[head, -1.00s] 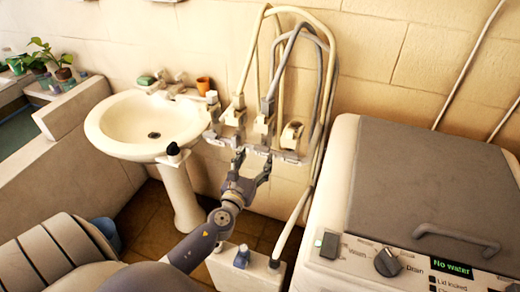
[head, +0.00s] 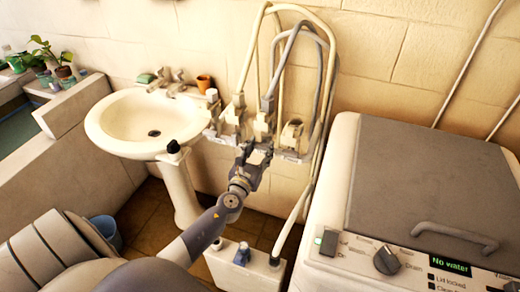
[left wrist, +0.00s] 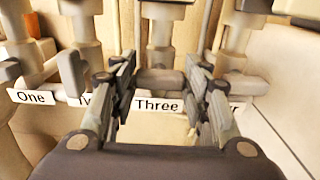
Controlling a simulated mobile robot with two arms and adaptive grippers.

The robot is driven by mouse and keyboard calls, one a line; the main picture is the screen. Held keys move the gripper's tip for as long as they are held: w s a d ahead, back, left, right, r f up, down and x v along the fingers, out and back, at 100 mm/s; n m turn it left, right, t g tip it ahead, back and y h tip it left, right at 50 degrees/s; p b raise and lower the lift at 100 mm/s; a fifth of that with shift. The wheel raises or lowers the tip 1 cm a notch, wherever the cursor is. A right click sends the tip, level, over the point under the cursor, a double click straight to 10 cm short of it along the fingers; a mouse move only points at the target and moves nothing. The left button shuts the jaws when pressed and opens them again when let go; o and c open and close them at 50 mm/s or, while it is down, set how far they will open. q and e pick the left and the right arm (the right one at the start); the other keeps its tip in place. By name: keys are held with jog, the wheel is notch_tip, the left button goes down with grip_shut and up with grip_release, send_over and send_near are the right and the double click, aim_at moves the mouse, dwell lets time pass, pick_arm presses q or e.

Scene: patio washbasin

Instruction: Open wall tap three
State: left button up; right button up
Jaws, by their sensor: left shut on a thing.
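Wall tap three (head: 264,122) is in the row of pale taps on the wall between the basin and the washing machine. In the left wrist view its pale body (left wrist: 160,57) stands straight ahead, above the label "Three" (left wrist: 157,104). My left gripper (head: 257,150) is up against the front of this tap. In the left wrist view my left gripper (left wrist: 160,77) has one finger on each side of the tap's low front part and is shut on it. The fingers partly hide the neighbouring labels. My right gripper is not in view.
Tap one, label "One" (left wrist: 31,97), and other taps stand close on both sides. Hoses (head: 329,85) loop above the taps. The basin (head: 112,108) is at left. The washing machine (head: 430,180) at right displays "No water". A white canister (head: 228,268) stands below.

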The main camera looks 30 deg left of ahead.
pick_arm(q)
jog(key=shift+n, duration=0.3)
jog(key=n+b, duration=0.1)
jog(key=n, duration=0.1)
jog(key=shift+f+n+b, duration=0.15)
jog(key=shift+n+b, duration=0.2)
jog(key=shift+n, duration=0.05)
jog(key=n+b, duration=0.1)
jog(key=n, duration=0.4)
jog(key=shift+a+n+b, duration=0.15)
jog(key=shift+n+b, duration=0.15)
jog(key=shift+b, duration=0.1)
jog(key=n, duration=0.4)
jog(key=shift+b, duration=0.4)
jog(key=n, duration=0.4)
jog(key=shift+f+n, duration=0.1)
jog(key=shift+n, duration=0.5)
jog(key=o, duration=1.1)
jog(key=shift+c, duration=0.2)
